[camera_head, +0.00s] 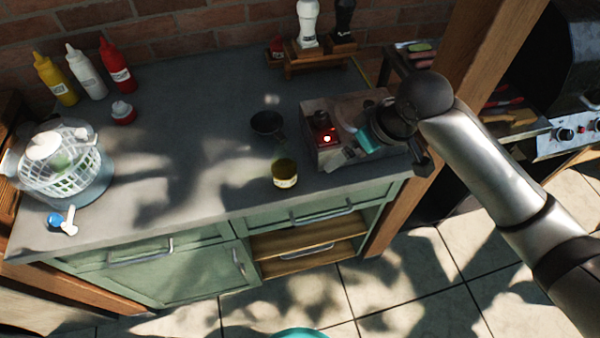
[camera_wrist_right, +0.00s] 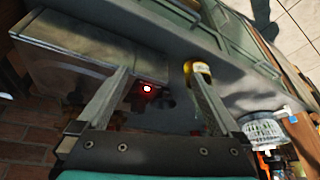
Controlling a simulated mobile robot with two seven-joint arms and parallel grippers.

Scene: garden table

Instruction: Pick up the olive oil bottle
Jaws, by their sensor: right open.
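A short olive-yellow container with a pale label (camera_head: 285,175) stands upright near the counter's front edge in the head view. It may be the olive oil bottle, but I cannot tell for sure. In the right wrist view its yellow side (camera_wrist_right: 203,68) shows by one fingertip, partly hidden by that finger. My right gripper (camera_head: 338,137) is over the box at the counter's right end, to the right of the container. In its wrist view the two fingers (camera_wrist_right: 158,72) are spread, with nothing held between them. My left gripper is not in view.
A box-like thing with a glowing red spot (camera_head: 312,148) is under my right gripper. A small dark pan (camera_head: 268,123) lies behind the container. Squeeze bottles (camera_head: 85,72) and a salad spinner (camera_head: 80,195) stand left; grinders (camera_head: 307,25) stand behind.

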